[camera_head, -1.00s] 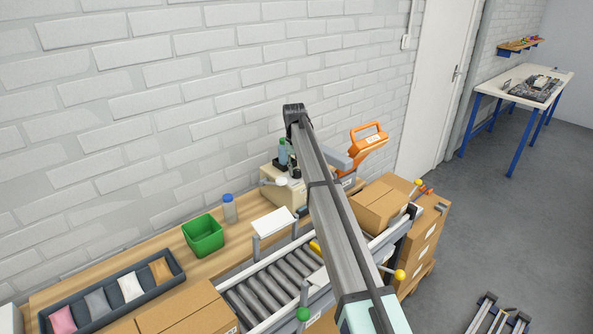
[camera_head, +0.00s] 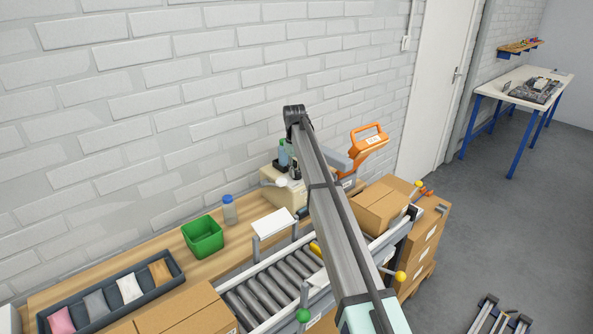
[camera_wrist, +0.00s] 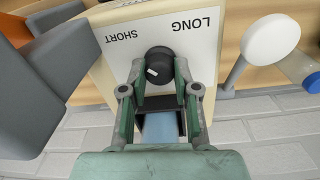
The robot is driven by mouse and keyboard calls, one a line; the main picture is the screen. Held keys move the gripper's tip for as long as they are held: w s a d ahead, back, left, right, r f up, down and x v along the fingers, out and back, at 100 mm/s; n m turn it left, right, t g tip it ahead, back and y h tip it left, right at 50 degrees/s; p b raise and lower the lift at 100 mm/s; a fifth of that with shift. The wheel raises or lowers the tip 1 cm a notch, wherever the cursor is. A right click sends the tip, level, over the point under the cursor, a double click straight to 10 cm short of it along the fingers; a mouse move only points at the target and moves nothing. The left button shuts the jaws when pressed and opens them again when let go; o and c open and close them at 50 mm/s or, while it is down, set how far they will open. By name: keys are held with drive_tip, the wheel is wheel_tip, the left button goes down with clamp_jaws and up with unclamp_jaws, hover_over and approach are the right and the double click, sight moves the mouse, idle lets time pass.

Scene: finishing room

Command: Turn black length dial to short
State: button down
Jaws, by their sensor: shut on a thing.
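The black length dial (camera_wrist: 159,64) sits on the front of a beige machine (camera_wrist: 117,62) in the wrist view. Its white mark lies on the lower-left part of the knob. The word SHORT is printed to the upper left of the dial and LONG to the upper right. My gripper (camera_wrist: 160,74) has one finger on each side of the dial and is shut on it. In the head view the beige machine (camera_head: 270,180) stands at the back of the bench; my arm hides much of that area, and the dial cannot be made out.
A round white paddle (camera_wrist: 271,38) stands right of the machine, and a grey part (camera_wrist: 65,55) is close on the left. In the head view, an orange handled device (camera_head: 368,146), boxes (camera_head: 380,206), a roller conveyor (camera_head: 268,290) and a green bin (camera_head: 203,238) surround the spot.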

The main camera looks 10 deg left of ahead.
sight(296, 172)
drive_tip(key=c, duration=0.8)
unclamp_jaws()
drive_tip(key=shift+c, duration=0.2)
wheel_tip(296, 172, up, 12)
drive_tip(key=shift+s+a, duration=0.15)
